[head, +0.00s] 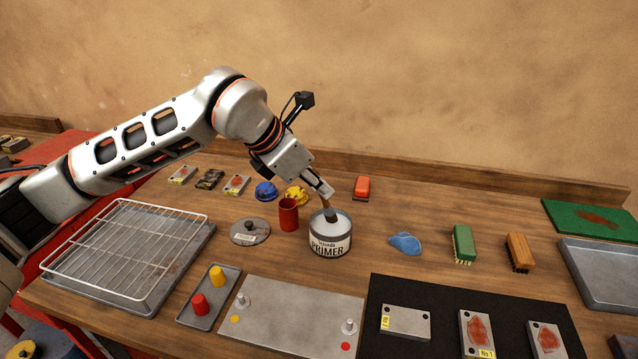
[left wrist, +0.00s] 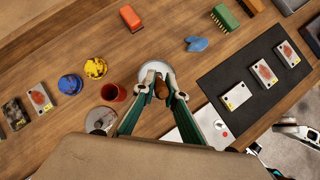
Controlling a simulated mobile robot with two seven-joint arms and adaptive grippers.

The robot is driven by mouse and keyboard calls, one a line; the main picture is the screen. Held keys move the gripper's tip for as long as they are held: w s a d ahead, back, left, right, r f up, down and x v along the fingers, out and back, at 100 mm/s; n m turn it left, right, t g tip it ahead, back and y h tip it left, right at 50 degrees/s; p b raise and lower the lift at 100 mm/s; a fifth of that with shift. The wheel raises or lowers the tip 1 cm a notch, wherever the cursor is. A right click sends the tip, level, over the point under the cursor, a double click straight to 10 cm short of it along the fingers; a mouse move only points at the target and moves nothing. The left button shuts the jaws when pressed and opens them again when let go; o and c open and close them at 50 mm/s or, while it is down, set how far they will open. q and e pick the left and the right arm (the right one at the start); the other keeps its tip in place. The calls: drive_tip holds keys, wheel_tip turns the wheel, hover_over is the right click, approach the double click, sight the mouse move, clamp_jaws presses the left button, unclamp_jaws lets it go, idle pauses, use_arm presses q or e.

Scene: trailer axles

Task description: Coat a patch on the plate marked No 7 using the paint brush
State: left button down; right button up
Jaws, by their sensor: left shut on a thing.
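My left gripper (head: 326,192) is shut on the paint brush (head: 326,203), whose brown handle also shows between the fingers in the left wrist view (left wrist: 160,90). The brush points down into the open mouth of the primer can (head: 330,244); its bristles are hidden. The plate with a yellow tag at its left end (head: 407,323) lies on the black mat (head: 390,291); its tag seems to read No 7. Its face is bare grey, with two holes.
Two rust-patched plates (head: 475,331) (head: 546,342) lie right of it, one tagged No 1. A red cup (head: 289,215) and a round lid (head: 250,231) stand close left of the can. A blue cloth (head: 405,243) and two brushes (head: 463,243) (head: 519,251) lie right.

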use_arm(q)
drive_tip(key=shift+f+b, duration=0.45)
drive_tip(key=shift+f, duration=0.15)
idle(0.8)
drive_tip(key=shift+r, duration=0.1)
idle(0.5)
drive_tip(key=shift+r+p, duration=0.65)
drive_tip(key=shift+r, duration=0.5)
drive_tip(key=shift+r+p, duration=0.95)
drive_tip(key=shift+r, duration=1.3)
